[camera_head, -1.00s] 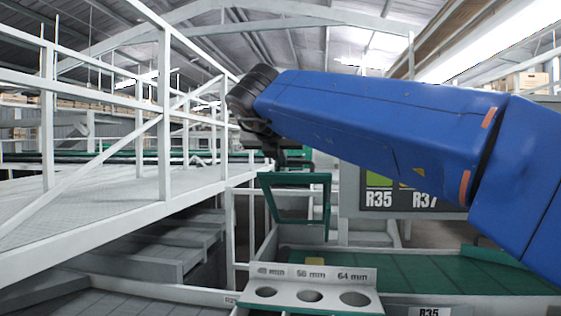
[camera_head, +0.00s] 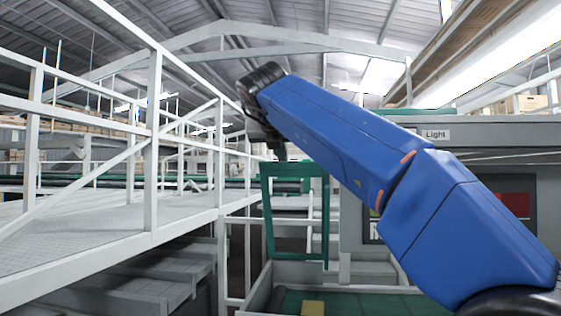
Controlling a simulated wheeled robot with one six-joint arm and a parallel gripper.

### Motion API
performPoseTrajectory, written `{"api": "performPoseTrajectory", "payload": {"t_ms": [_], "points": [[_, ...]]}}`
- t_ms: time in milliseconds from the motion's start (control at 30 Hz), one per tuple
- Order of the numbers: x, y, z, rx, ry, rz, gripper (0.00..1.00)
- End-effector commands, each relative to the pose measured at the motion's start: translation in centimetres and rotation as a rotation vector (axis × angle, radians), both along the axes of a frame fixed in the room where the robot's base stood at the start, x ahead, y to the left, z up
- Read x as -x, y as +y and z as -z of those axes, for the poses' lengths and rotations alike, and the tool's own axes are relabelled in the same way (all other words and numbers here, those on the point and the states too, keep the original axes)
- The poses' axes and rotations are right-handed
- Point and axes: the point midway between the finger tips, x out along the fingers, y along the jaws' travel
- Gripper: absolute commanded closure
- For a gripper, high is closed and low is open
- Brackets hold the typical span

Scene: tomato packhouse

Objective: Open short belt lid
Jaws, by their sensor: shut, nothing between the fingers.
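A green open-framed lid (camera_head: 325,215) stands nearly upright at the middle, above the near end of a green belt (camera_head: 370,303). I take it to be the short belt lid. My blue arm reaches in from the lower right. My gripper (camera_head: 280,154) is small and dark at its end, shut and empty, pointing down at the lid's upper left corner. I cannot tell whether it touches the lid. The arm's dark wrist hides part of the gripper.
A white-railed walkway (camera_head: 110,215) fills the left side. A grey cabinet with a Light label (camera_head: 436,134) stands at the right, partly behind my arm. A yellow block (camera_head: 313,307) sits by the belt at the bottom. Grey steps (camera_head: 150,285) lie below the walkway.

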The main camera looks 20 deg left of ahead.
Motion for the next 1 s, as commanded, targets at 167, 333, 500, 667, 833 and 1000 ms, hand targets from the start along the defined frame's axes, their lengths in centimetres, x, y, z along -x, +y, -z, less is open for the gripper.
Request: {"api": "performPoseTrajectory", "payload": {"t_ms": [167, 333, 500, 667, 833, 1000], "points": [[-1.2, 0.3, -0.4, -0.001, -0.001, 0.001, 1.00], [-1.9, 0.5, -0.6, -0.001, 0.000, 0.000, 1.00], [-2.1, 0.5, -0.7, 0.000, 0.000, 0.000, 1.00], [-2.1, 0.5, -0.7, 0.000, 0.000, 0.000, 1.00], [-2.1, 0.5, -0.7, 0.000, 0.000, 0.000, 1.00], [-1.9, 0.4, -0.8, 0.000, 0.000, 0.000, 1.00]]}}
